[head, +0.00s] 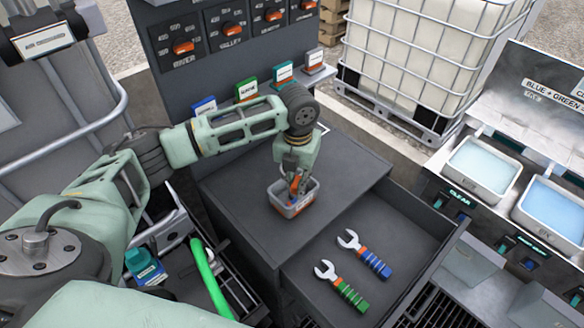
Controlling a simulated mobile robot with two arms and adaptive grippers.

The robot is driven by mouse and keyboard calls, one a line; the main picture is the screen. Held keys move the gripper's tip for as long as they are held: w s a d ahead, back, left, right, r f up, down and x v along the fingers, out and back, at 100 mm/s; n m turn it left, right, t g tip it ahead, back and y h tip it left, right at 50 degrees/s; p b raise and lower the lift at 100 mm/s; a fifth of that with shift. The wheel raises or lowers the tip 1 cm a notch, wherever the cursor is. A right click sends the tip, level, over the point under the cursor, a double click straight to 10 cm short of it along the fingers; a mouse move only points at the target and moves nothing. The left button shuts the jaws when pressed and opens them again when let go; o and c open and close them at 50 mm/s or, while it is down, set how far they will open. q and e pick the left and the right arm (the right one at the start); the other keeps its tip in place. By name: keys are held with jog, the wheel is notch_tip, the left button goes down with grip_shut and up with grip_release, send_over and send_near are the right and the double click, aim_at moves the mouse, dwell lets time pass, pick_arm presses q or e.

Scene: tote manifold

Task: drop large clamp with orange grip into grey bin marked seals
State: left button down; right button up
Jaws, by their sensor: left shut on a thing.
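My left gripper (297,174) points down over the grey bin (296,211) on the dark cabinet top. It is shut on the large clamp with orange grip (294,186), of which only a small orange part shows. The clamp's lower part is at or inside the bin's opening; I cannot tell whether it touches the bottom. The bin has an orange band and a small label on its front, too small to read. My right gripper is not in view.
An open drawer (425,215) in front holds a blue-handled wrench (366,255) and a green-handled wrench (343,288). Several coloured blocks stand along the back panel (185,85). Trays of blue liquid (483,168) stand at right. The cabinet top right of the bin is clear.

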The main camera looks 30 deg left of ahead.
pick_arm(q)
jog(key=m, duration=0.1)
jog(key=a+m+p, duration=0.1)
jog(key=m, duration=0.1)
jog(key=shift+w+a, duration=0.1)
jog(key=shift+w, duration=0.3)
jog(key=shift+w+a+f+m+b, duration=0.15)
jog(key=shift+f+m+b, duration=0.3)
jog(key=shift+f+b, duration=0.35)
jog(key=shift+a+f+m+b, duration=0.15)
jog(key=shift+f+m+b, duration=0.25)
jog(key=shift+f+b, duration=0.45)
jog(key=shift+w+a+f+m+b, duration=0.15)
jog(key=shift+f+m+b, duration=0.35)
jog(key=shift+f, duration=0.55)
jog(key=c, duration=1.5)
grip_release()
jog(key=shift+c, duration=0.2)
notch_tip(320, 180, up, 12)
jog(key=shift+r, duration=0.1)
jog(key=shift+s, duration=0.1)
